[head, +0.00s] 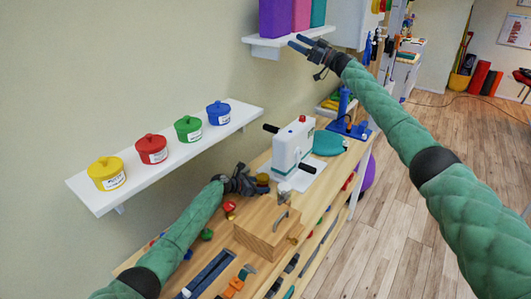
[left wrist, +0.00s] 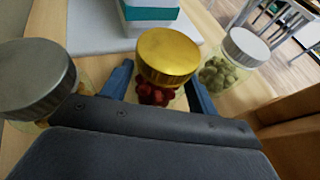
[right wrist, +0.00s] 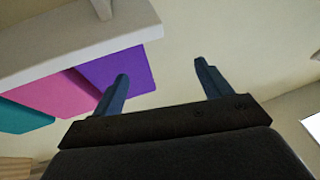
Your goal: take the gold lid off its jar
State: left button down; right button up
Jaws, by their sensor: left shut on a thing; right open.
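The gold lid (left wrist: 168,52) sits on its glass jar (left wrist: 155,95), which holds red pieces. In the head view the gold lid (head: 263,178) is small, just right of my left gripper (head: 254,184). In the left wrist view the fingers of my left gripper (left wrist: 160,84) stand on either side of the jar, below most of the lid, and are shut on it. The jar's lower part is hidden by the gripper. My right gripper (head: 297,42) is open and empty, raised beside the upper shelf; its spread fingers show in the right wrist view (right wrist: 160,82).
A white machine (head: 293,148) stands behind on a pale mat. A wooden box (head: 268,228) is in front. Coloured pots line the wall shelf (head: 95,197).

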jog(key=s+a+f+n+g+h, duration=0.2)
jog(key=s+a+f+n+g, duration=0.15)
jog(key=f+g, duration=0.4)
jog(key=m+h, duration=0.5)
jog(key=h, duration=0.8)
send_over(263, 176)
jog(key=a, duration=0.1)
notch_tip(263, 176, down, 32)
jog(key=f+m+h, duration=0.1)
jog(key=f, duration=0.2)
jog(key=f+m+h, duration=0.2)
jog(key=f, duration=0.2)
jog(key=d+f+m+h, duration=0.1)
jog(key=f, duration=0.3)
jog(key=shift+s+f, duration=0.15)
jog(key=shift+f, duration=0.1)
jog(key=c, duration=1.2)
jog(key=shift+d, duration=0.1)
